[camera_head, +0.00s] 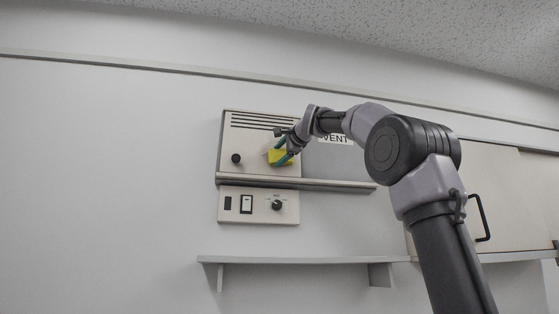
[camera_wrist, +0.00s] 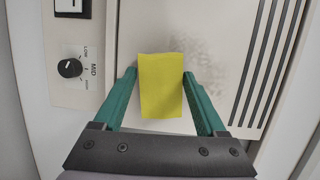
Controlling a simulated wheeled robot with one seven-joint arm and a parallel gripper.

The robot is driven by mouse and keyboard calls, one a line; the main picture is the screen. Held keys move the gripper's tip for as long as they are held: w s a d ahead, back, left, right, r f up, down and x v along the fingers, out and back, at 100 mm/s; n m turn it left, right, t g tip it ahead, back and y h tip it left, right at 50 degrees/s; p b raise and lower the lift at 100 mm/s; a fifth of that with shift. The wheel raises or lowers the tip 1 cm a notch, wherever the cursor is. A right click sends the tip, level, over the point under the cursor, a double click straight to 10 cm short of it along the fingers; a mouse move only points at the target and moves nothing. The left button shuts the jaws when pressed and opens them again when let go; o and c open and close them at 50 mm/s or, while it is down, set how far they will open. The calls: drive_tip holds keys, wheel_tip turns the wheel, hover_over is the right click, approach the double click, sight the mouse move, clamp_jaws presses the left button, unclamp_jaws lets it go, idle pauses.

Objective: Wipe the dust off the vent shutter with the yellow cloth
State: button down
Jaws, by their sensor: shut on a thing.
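The yellow cloth (camera_wrist: 162,88) is held between the green fingers of my gripper (camera_wrist: 160,76) in the wrist view. In the head view the cloth (camera_head: 277,157) shows in front of the vent shutter (camera_head: 248,140), a cream panel with dark slots along its top and a black knob at lower left. My gripper (camera_head: 281,152) is at the panel's right part. A grey speckled dust patch (camera_wrist: 190,46) lies on the shutter (camera_wrist: 140,30) beside the cloth in the wrist view, partly covered by it. Whether the cloth touches the panel is hard to tell.
A ledge (camera_head: 340,186) runs under the shutter. Below it is a control plate (camera_head: 232,216) with a switch and a dial (camera_wrist: 70,68). A VENT label (camera_head: 337,139) is at right, partly behind my arm. A shelf (camera_head: 300,259) and a cabinet (camera_head: 497,190) are lower and right.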

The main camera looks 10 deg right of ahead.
drive_tip(key=shift+w+r, duration=0.2)
drive_tip(key=shift+r, duration=3)
drive_tip(key=shift+s+r, duration=0.1)
drive_tip(key=shift+r, duration=0.1)
drive_tip(key=shift+s+a, duration=0.1)
drive_tip(key=shift+a, duration=1.05)
